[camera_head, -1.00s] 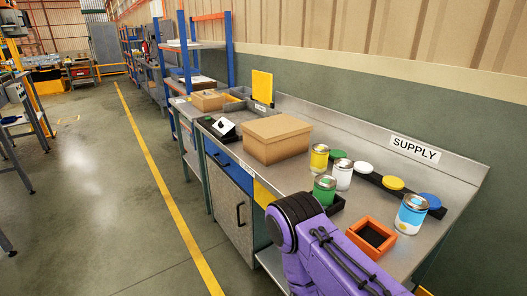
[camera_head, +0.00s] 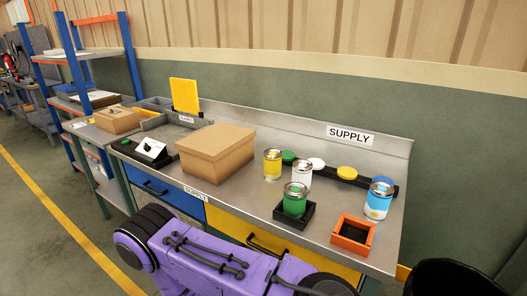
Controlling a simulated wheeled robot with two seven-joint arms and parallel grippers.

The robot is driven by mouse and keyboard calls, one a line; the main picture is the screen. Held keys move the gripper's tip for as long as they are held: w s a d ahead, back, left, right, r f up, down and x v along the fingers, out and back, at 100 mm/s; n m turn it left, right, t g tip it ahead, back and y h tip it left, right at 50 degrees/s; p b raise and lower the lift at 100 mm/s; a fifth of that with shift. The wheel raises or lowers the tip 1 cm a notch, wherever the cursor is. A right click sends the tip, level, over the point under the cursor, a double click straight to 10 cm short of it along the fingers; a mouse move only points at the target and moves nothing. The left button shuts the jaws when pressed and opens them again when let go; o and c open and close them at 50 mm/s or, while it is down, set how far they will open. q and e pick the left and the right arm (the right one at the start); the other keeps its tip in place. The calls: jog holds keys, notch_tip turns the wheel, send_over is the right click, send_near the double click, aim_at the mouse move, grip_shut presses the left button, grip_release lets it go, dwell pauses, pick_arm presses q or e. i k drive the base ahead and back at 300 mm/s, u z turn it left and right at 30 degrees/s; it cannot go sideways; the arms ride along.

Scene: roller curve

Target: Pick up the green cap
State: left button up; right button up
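The green cap (camera_head: 289,156) sits at the left end of a black cap rack (camera_head: 331,172) at the back of the metal bench, partly hidden behind the yellow and white cans. A white cap (camera_head: 316,164), a yellow cap (camera_head: 347,173) and a blue cap (camera_head: 382,181) sit along the same rack. The green can (camera_head: 295,201) stands in a black square holder (camera_head: 280,217) at the bench front. A purple arm of mine crosses the bottom of the view, in front of the bench. Neither gripper shows.
The yellow can (camera_head: 271,165), white can (camera_head: 302,176) and blue-and-white can (camera_head: 378,201) stand before the rack. An orange square holder (camera_head: 352,236) is empty at the front right. A cardboard box (camera_head: 215,155) stands on the left. A black bin (camera_head: 455,280) is at lower right.

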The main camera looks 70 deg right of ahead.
aim_at(287, 156)
jog(key=u, duration=0.05)
jog(key=i, duration=2.3)
jog(key=z, duration=3.85)
